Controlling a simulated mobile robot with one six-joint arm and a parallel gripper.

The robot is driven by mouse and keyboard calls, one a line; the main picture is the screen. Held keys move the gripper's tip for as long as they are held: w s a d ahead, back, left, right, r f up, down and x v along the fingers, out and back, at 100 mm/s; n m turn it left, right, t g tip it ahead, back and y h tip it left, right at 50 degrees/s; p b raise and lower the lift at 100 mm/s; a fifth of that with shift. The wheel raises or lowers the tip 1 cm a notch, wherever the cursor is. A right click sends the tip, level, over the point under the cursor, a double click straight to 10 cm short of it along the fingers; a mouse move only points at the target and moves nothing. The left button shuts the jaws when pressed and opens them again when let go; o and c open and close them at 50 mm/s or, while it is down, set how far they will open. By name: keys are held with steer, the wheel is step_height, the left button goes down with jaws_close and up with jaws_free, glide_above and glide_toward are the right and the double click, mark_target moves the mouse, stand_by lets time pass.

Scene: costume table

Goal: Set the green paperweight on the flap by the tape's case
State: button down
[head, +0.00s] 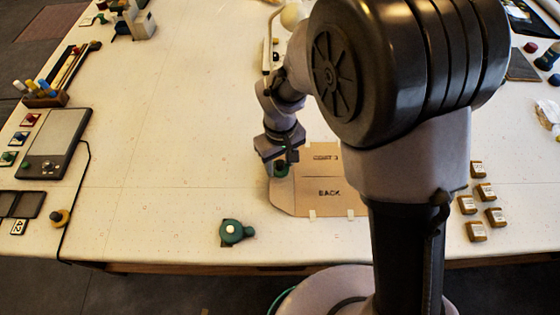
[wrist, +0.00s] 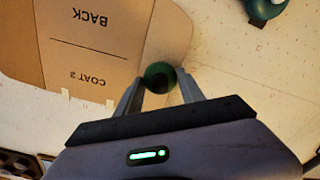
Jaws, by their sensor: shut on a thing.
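My gripper (head: 281,163) is shut on the green paperweight (head: 281,171), a small dark green round piece. In the wrist view the paperweight (wrist: 160,75) sits between the two fingertips. It is over the edge of the brown card pattern marked COAT 3 and BACK (head: 325,180); I cannot tell whether it touches. A lighter flap (wrist: 168,32) runs along the pattern's edge beside the paperweight. The tape's case (head: 234,232), green and round with a pale centre, lies apart near the table's front edge; part of it shows in the wrist view (wrist: 265,8).
Several tan lettered blocks (head: 477,203) lie right of my arm. Small pale tape strips (head: 312,214) sit on the pattern's edge. A grey tablet-like device (head: 59,138) with a cable and a pen holder (head: 40,98) are at left. The table's middle left is clear.

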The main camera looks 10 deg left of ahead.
steer(key=shift+f+b, duration=1.55)
steer(key=shift+f, duration=0.4)
steer(key=c, duration=0.6)
jaws_free()
steer(key=shift+c, duration=0.2)
